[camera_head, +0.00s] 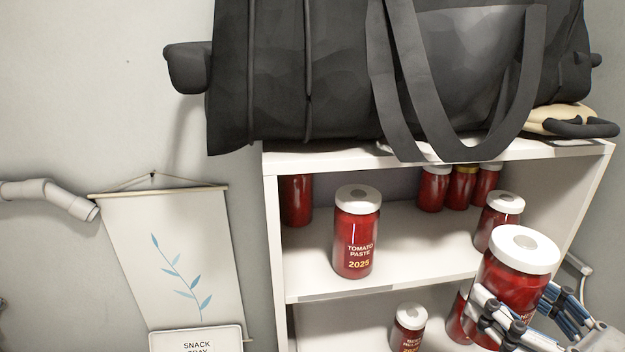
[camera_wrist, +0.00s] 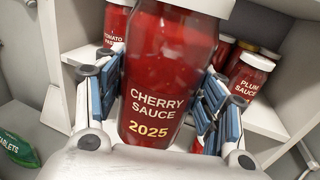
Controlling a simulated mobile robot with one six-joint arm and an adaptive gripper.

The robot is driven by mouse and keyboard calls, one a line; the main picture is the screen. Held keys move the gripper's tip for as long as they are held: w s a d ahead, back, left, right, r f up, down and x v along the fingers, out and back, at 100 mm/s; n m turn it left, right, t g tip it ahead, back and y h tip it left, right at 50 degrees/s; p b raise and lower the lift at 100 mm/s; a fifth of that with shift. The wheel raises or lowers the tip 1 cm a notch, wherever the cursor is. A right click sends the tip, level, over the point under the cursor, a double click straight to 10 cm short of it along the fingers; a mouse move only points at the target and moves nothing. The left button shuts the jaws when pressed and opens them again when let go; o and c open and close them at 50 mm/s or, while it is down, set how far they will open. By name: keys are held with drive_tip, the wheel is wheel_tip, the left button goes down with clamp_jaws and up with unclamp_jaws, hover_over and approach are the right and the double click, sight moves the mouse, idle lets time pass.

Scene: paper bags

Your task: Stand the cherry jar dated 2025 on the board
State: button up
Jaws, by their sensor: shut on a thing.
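My gripper (camera_head: 530,307) is shut around a red jar with a white lid (camera_head: 517,268). In the wrist view the held cherry jar (camera_wrist: 160,80) reads "CHERRY SAUCE 2025", between both fingers of my gripper (camera_wrist: 165,105). The jar is upright or nearly so, in front of the right side of the shelf unit. Its lower part is hidden by the fingers in the head view. I cannot make out the board in either view.
A tomato paste jar dated 2025 (camera_head: 357,235) stands on the white shelf (camera_head: 420,262). More red jars stand behind and below. A plum sauce jar (camera_wrist: 249,78) is right of the held jar. A black bag (camera_head: 300,80) lies on top. A hanging (camera_head: 170,255) is at left.

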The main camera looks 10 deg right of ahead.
drive_tip(key=shift+w+d+r, duration=0.1)
drive_tip(key=shift+w+d, duration=0.1)
drive_tip(key=shift+w, duration=0.05)
drive_tip(key=shift+w+a+f+p, duration=0.15)
drive_tip(key=shift+w+f, duration=0.1)
drive_tip(key=shift+w, duration=2.9)
drive_tip(key=shift+w+a+f+p, duration=0.1)
drive_tip(key=shift+w+f+p, duration=0.15)
drive_tip(key=shift+w, duration=2.85)
drive_tip(key=shift+w+a+f+p, duration=0.15)
drive_tip(key=shift+w+f, duration=0.1)
drive_tip(key=shift+w, duration=2.9)
drive_tip(key=shift+f+b, duration=0.6)
drive_tip(key=shift+b, duration=0.1)
drive_tip(key=o, duration=0.5)
drive_tip(key=shift+s, duration=0.1)
drive_tip(key=shift+o, duration=1.3)
drive_tip(key=shift+f, duration=0.15)
